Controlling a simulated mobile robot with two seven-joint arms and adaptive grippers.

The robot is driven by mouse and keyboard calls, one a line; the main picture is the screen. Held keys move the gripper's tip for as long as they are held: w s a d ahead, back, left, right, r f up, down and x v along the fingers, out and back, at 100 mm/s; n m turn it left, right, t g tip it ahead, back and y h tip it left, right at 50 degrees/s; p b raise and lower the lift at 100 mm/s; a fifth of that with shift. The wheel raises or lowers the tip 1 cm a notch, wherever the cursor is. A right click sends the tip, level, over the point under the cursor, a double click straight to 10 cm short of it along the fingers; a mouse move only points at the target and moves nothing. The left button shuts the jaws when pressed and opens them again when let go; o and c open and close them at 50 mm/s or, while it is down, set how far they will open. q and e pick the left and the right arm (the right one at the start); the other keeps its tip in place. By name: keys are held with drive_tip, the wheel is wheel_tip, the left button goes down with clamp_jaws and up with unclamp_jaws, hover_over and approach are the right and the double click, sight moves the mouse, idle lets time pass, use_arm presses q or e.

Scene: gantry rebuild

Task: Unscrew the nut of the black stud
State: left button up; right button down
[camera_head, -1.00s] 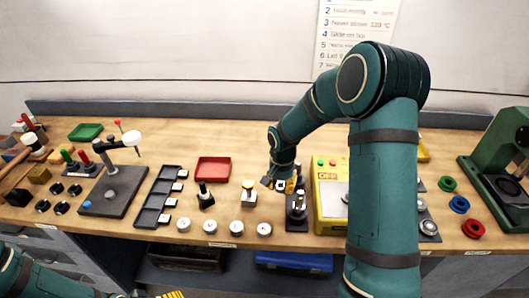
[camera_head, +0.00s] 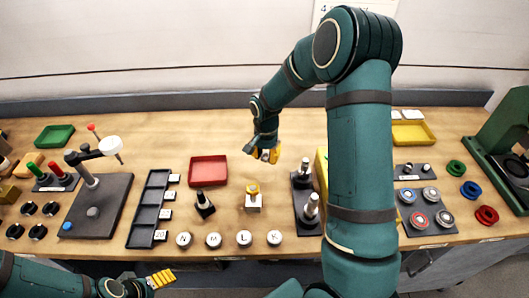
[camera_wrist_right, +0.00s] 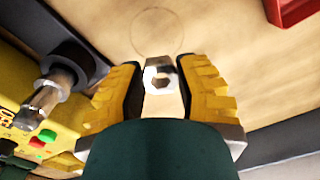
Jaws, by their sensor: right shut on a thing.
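My right gripper (camera_head: 264,154) is above the table behind the black plate. In the right wrist view its yellow fingers (camera_wrist_right: 160,85) are shut on a steel hex nut (camera_wrist_right: 160,73), its hole showing. The black plate (camera_head: 299,222) carries two upright metal posts (camera_head: 303,178); a post with a hex part also shows in the right wrist view (camera_wrist_right: 45,95). A small black block (camera_head: 204,207) with a dark upright stud stands further left; I cannot tell which is the black stud. My left gripper (camera_head: 160,279) is low at the front left, apart from these things.
A yellow box (camera_head: 321,175) is partly hidden by my arm. A faint ring (camera_wrist_right: 157,32) marks bare table beneath the nut.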

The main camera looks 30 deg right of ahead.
sight(265, 172)
drive_tip(key=shift+w+f+b, duration=0.1)
drive_tip(key=shift+f+b, duration=0.35)
drive_tip(key=shift+f, duration=0.5)
drive_tip(key=shift+f+b, duration=1.35)
drive_tip(key=shift+f, duration=0.9)
unclamp_jaws()
drive_tip(key=shift+r, duration=0.15)
drive_tip(key=shift+r+p, duration=2.1)
drive_tip(key=shift+r, duration=1.3)
